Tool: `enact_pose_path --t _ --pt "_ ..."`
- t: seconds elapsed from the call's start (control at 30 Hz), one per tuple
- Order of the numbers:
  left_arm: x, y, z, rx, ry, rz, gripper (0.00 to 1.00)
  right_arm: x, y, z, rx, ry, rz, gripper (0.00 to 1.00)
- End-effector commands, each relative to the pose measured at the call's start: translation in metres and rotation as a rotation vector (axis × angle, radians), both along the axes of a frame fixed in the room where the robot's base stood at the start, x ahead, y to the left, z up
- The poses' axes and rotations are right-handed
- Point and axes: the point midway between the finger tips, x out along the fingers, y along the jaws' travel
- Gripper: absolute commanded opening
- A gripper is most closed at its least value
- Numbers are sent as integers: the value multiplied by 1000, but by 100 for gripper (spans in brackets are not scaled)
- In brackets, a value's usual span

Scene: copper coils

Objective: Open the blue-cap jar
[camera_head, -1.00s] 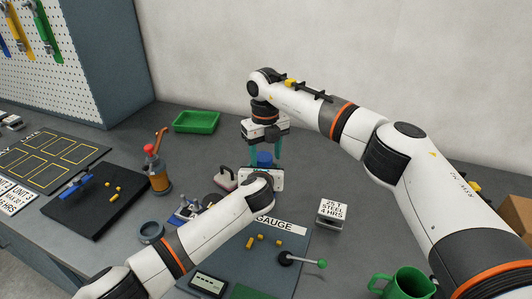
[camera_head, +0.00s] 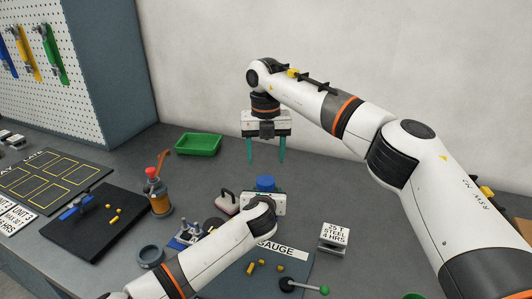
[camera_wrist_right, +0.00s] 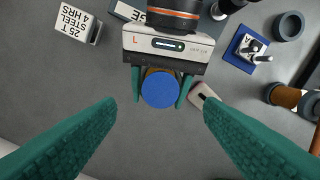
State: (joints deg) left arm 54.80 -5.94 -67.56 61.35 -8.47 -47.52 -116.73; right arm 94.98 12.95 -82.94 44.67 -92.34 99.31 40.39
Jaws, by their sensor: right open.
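The jar's blue cap (camera_head: 265,183) shows above my left gripper in the head view. The wrist view shows the blue cap (camera_wrist_right: 160,89) from above, with a sliver of the amber jar (camera_wrist_right: 160,72) behind it. My left gripper (camera_wrist_right: 160,92) has its teal fingers on either side of the jar, closed on it; its fingertips are hidden in the head view. The cap sits on the jar; whether it is loose I cannot tell. My right gripper (camera_head: 265,158) is open and empty, pointing down above the cap and apart from it.
A green tray (camera_head: 198,144) stands at the back. An amber bottle with a red top (camera_head: 159,192) stands left of the jar. A steel label block (camera_head: 333,238) is at the right, and a gauge mat (camera_head: 302,264) lies in front. A black board (camera_head: 95,222) lies farther left.

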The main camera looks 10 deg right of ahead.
Motion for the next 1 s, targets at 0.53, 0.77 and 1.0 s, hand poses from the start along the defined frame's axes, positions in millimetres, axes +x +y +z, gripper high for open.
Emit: enact_pose_path --t 0.53,0.77,1.0 --pt "0 0 1 0 -1 0 0 0 -1 -63 -2 1 -52 62" --pt "0 0 1 -1 -2 0 0 0 -1 -76 -1 0 -51 62" --pt "0 0 1 -1 -2 0 0 0 -1 -77 -1 0 -51 62"
